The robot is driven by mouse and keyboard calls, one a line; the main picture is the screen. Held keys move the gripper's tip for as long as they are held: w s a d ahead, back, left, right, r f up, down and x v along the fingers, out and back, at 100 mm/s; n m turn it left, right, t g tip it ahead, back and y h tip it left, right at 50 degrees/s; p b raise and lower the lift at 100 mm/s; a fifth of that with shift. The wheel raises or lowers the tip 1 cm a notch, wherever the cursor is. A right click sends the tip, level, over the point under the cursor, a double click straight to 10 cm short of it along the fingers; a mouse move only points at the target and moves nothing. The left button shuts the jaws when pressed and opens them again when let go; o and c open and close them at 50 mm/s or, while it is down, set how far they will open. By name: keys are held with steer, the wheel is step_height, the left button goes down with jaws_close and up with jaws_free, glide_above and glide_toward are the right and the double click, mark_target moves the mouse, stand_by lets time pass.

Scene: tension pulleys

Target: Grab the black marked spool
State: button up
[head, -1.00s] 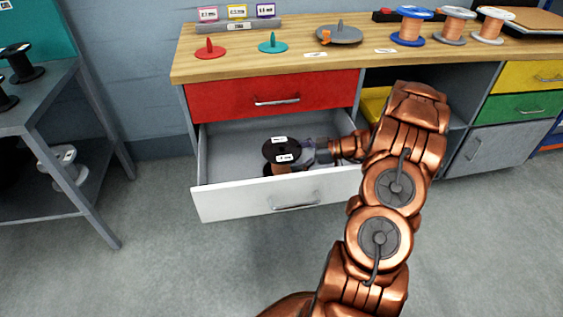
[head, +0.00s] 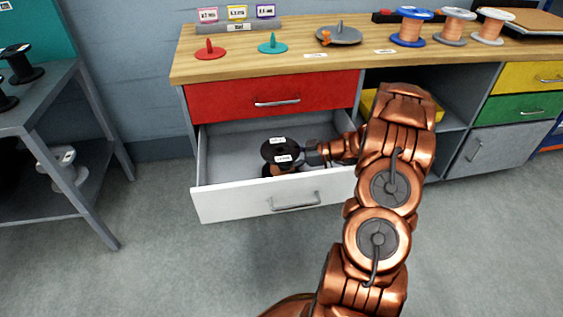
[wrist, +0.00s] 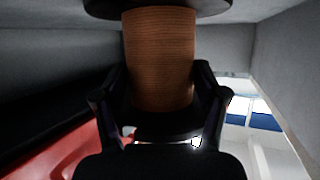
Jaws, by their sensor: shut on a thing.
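The black spool (head: 273,152) with white labels on its top flange is in the open white drawer. Its copper-coloured winding (wrist: 160,60) fills the middle of the wrist view, between black flanges. My gripper (head: 310,153) reaches in from the right and is shut on the spool. In the wrist view, the fingers of my gripper (wrist: 160,95) lie on both sides of the winding. Whether the spool touches the drawer floor is hidden by the drawer front.
The white drawer (head: 270,202) is pulled out below a shut red drawer (head: 240,97). The wooden worktop (head: 230,66) above carries a red peg base (head: 209,50), a teal one (head: 272,45) and several coloured spools. A grey shelf (head: 50,110) stands at the left.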

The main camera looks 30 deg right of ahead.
steer(key=c, duration=0.9)
